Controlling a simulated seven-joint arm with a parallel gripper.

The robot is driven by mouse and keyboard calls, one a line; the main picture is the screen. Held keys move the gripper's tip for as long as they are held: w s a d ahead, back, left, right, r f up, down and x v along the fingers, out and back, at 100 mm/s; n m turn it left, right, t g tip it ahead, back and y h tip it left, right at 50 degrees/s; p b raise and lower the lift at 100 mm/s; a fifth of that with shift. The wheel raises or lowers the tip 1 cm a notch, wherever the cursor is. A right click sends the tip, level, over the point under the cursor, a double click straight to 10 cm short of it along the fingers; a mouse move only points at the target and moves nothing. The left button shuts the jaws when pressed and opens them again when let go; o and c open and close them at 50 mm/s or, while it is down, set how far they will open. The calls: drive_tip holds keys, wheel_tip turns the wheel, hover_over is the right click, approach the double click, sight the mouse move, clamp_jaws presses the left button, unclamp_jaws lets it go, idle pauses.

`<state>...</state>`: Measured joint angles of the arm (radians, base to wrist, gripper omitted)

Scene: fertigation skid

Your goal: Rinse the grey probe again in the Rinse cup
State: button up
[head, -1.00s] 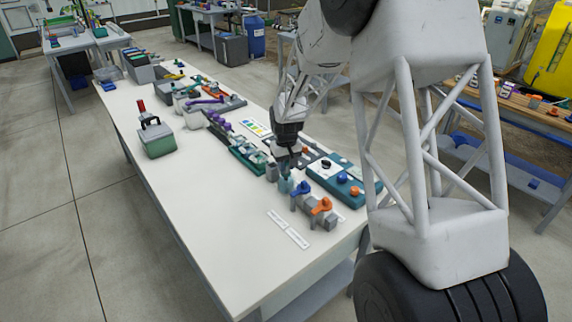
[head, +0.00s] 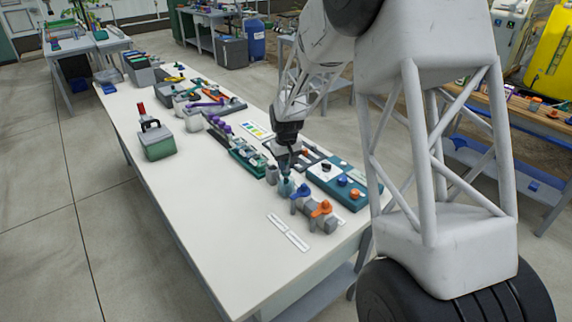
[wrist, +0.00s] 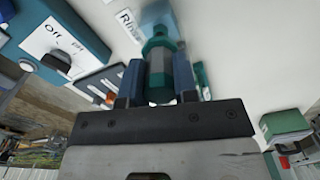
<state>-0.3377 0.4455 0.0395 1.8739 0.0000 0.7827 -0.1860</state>
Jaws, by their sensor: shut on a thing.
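My gripper (wrist: 158,84) is shut on the grey probe (wrist: 159,72), a grey cylinder with a teal band, between two dark blue-grey fingers. In the head view my gripper (head: 287,168) points down just above the teal Rinse cup (head: 286,188). The cup also shows in the wrist view (wrist: 161,43), right beyond the probe, by a label (wrist: 128,20) of which only "Rin" reads clearly. The probe's tip is hidden, so I cannot tell whether it is inside the cup or above it.
A small grey cup (head: 271,175) stands just left of the Rinse cup. A grey fitting with blue and orange handles (head: 321,210) stands close in front. A teal control box (head: 335,180) is to the right. The front left of the table (head: 235,230) is clear.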

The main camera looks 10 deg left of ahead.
drive_tip(key=shift+f, duration=0.1)
drive_tip(key=shift+f, duration=0.7)
drive_tip(key=shift+r, duration=0.2)
drive_tip(key=shift+r, duration=0.6)
drive_tip(key=shift+f, duration=0.1)
drive_tip(key=shift+f, duration=0.65)
idle(0.3)
drive_tip(key=shift+r, duration=0.75)
